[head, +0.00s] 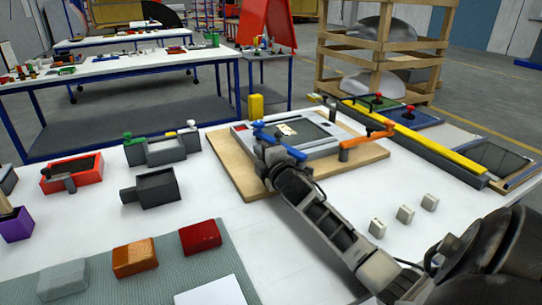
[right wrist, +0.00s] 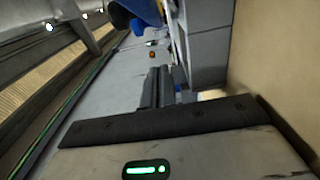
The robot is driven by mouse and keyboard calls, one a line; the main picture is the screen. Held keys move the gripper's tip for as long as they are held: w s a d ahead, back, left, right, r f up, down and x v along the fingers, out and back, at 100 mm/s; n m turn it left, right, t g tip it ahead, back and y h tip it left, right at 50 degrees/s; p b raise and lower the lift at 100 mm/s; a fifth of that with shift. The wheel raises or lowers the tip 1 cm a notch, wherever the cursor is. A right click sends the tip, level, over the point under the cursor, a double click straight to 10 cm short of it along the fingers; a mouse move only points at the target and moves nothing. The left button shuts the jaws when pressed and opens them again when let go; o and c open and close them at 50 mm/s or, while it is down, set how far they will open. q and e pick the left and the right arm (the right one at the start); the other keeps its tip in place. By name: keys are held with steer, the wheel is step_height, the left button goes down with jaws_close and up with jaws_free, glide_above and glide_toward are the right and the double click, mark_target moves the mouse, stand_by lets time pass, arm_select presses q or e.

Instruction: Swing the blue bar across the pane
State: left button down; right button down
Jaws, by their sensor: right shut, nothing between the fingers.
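The pane (head: 318,125) is a dark window in a grey frame (head: 330,148), on a wooden board (head: 228,172) on the white table. The blue bar (head: 280,139) is at the frame's left side, partly hidden by my right gripper. An orange bar (head: 368,137) is at the right side. My right gripper (head: 262,146) is at the frame's left, close by the blue bar; I cannot tell if they touch. In the right wrist view, its fingers (right wrist: 160,86) are together and empty beside the grey frame (right wrist: 206,45), with blue parts (right wrist: 146,12) beyond. My left gripper is out of view.
A yellow block (head: 256,106) stands behind the board. Grey holders (head: 160,150) and a red tray (head: 72,173) are at left. A long box with a yellow edge (head: 430,144) is at right.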

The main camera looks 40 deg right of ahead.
mark_target(267, 140)
steer(key=shift+d, duration=2.05)
steer(key=shift+w+d+h, duration=0.15)
steer(key=shift+d+h, duration=0.15)
steer(key=shift+d, duration=0.2)
steer(key=shift+d+m+g+h+b, duration=0.35)
steer(key=shift+m+g+h, duration=0.05)
steer(key=shift+m+h, duration=0.2)
